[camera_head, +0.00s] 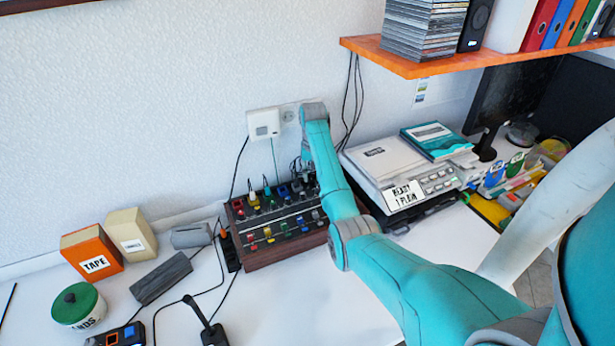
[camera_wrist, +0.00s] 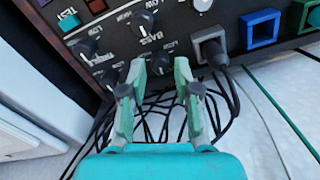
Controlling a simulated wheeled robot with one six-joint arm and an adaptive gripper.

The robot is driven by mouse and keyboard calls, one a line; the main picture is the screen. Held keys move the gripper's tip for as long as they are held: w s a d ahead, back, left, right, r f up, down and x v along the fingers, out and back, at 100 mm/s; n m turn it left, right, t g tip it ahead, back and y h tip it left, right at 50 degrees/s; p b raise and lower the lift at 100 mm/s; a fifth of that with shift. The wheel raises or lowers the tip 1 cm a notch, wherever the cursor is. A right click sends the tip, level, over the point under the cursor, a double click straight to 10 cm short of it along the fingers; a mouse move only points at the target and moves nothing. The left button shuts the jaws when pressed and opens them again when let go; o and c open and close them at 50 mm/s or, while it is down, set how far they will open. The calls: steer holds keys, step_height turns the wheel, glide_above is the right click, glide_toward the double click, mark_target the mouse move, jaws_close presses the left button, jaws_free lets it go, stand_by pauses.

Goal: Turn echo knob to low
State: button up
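The mixer (camera_head: 281,258) is a dark panel in a brown wooden case, with coloured plugs and sliders. In the wrist view its panel shows several black knobs, one at the upper left (camera_wrist: 85,48) and one at the top (camera_wrist: 141,20). Upside-down labels read TEST, BASS and LOW; I cannot make out an ECHO label. My gripper (camera_wrist: 156,75) is open at the panel's edge. A dark knob (camera_wrist: 160,65) shows between its fingertips; I cannot tell whether they touch it. In the head view my gripper (camera_head: 302,170) is at the mixer's back right, mostly hidden by my arm.
Cables (camera_wrist: 160,115) hang below the panel under my gripper. Grey, blue and green square sockets (camera_wrist: 261,30) lie to the right in the wrist view. A white machine (camera_head: 385,165) stands right of the mixer. An orange shelf (camera_head: 400,64) overhangs at upper right.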

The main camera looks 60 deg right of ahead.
steer(key=shift+f, duration=0.9)
jaws_close()
steer(key=shift+n, duration=0.4)
steer(key=n, duration=0.2)
steer(key=shift+n, duration=2.3)
